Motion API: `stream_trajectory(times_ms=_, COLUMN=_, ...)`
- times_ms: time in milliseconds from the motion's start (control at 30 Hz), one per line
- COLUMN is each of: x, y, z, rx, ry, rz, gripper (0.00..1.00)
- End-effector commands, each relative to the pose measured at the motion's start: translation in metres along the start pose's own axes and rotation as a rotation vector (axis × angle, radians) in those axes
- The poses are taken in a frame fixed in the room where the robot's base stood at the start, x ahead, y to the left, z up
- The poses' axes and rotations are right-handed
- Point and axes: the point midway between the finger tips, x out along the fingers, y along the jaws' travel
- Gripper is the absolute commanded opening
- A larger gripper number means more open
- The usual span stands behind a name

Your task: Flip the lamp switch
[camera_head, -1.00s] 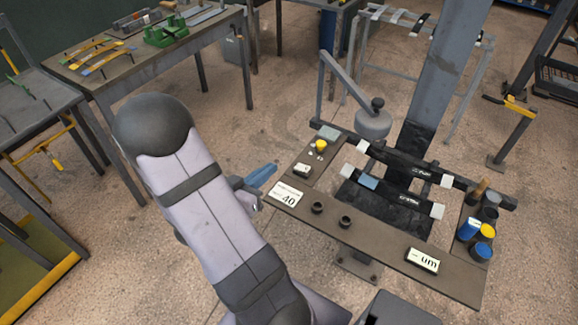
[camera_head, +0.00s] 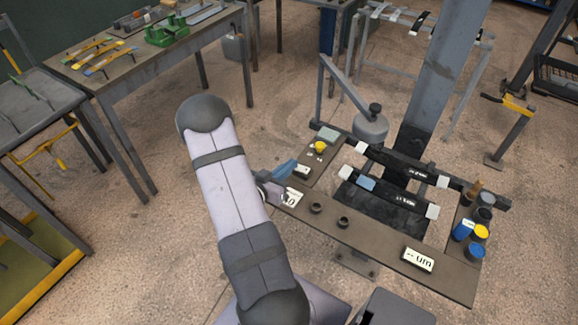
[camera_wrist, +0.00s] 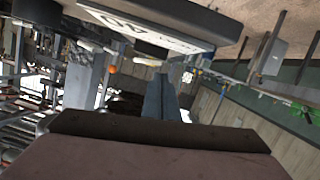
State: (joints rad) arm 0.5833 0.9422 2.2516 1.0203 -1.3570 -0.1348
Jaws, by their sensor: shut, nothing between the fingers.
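The lamp (camera_head: 370,128) has a round grey head on a jointed grey arm, over the back left of the workbench frame (camera_head: 375,238). A small pale box with a dark face (camera_head: 302,171) sits on the bench's left strip, and a yellow round knob (camera_head: 320,147) stands behind it. I cannot tell which of these, if any, is the lamp switch. My gripper (camera_head: 286,166) has blue fingers. They are shut and empty, at the left edge of the bench beside the pale box. The fingers also show shut in the wrist view (camera_wrist: 162,95). I cannot tell whether they touch anything.
A white "40" card (camera_head: 294,196) lies close to my gripper, partly hidden. Two dark rings (camera_head: 316,208) sit on the front strip. Black bars with pale end blocks (camera_head: 397,170) cross the middle.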

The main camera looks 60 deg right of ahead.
Motion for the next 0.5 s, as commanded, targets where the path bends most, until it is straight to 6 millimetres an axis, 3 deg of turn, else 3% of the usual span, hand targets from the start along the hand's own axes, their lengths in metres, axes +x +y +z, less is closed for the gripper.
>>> stream_trajectory(times_ms=500, x=0.0015, y=0.0000, z=0.0064, rx=0.001, ry=0.000, rz=0.000, gripper=0.00)
